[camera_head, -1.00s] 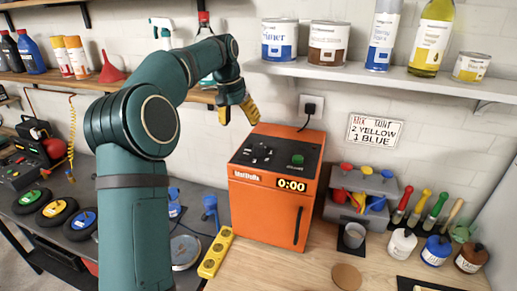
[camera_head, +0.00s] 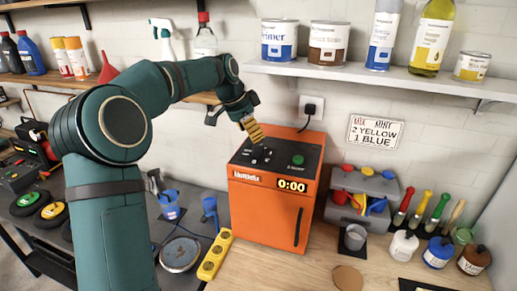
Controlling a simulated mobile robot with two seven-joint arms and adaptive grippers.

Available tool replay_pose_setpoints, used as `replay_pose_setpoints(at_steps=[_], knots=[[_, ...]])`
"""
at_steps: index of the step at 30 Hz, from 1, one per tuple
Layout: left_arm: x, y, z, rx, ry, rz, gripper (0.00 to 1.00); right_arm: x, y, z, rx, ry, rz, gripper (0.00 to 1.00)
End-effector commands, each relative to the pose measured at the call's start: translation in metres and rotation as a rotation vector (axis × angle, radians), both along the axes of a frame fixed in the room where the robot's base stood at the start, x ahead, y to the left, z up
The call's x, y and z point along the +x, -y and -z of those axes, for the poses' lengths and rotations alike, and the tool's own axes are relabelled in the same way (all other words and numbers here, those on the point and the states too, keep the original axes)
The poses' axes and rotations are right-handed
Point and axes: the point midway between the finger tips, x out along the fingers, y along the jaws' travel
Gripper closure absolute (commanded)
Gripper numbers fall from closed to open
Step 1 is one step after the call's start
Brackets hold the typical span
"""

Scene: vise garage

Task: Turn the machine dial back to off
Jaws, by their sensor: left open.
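The orange machine (camera_head: 262,206) stands on the bench, its door with a dark handle facing me and its display reading 0:00. On its black top panel (camera_head: 290,175) are a black dial (camera_head: 260,154) at the left and a green button (camera_head: 297,160) at the right. My left gripper (camera_head: 256,138), with yellow fingers, is just above the dial and points down at it. Its fingers are open. They overlap the back of the dial in the picture, so I cannot tell whether they touch it. My right gripper is not in view.
A yellow power strip (camera_head: 214,256) lies left of the machine. A grey organiser (camera_head: 360,190) with coloured scoops stands to its right, beside small paint jars (camera_head: 436,252). A shelf (camera_head: 370,75) with cans hangs above. The wooden bench front is mostly clear.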

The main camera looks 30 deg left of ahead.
Motion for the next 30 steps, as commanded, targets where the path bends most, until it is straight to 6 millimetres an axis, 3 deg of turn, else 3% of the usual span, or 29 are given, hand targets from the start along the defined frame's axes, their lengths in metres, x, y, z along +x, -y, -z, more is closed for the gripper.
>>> replay_pose_setpoints(at_steps=[3,9,15,24,30], knots=[[0.007,0.005,0.023,-0.001,-0.003,0.001,0.32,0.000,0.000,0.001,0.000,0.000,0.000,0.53],[0.017,0.011,0.048,-0.001,-0.002,-0.001,0.32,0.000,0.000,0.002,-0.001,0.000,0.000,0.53],[0.021,0.013,0.059,0.000,0.000,-0.001,0.32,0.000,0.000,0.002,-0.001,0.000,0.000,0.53],[0.021,0.013,0.060,0.000,0.000,-0.001,0.34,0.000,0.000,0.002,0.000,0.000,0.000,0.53],[0.021,0.013,0.060,0.000,0.000,-0.001,1.00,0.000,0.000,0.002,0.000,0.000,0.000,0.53]])
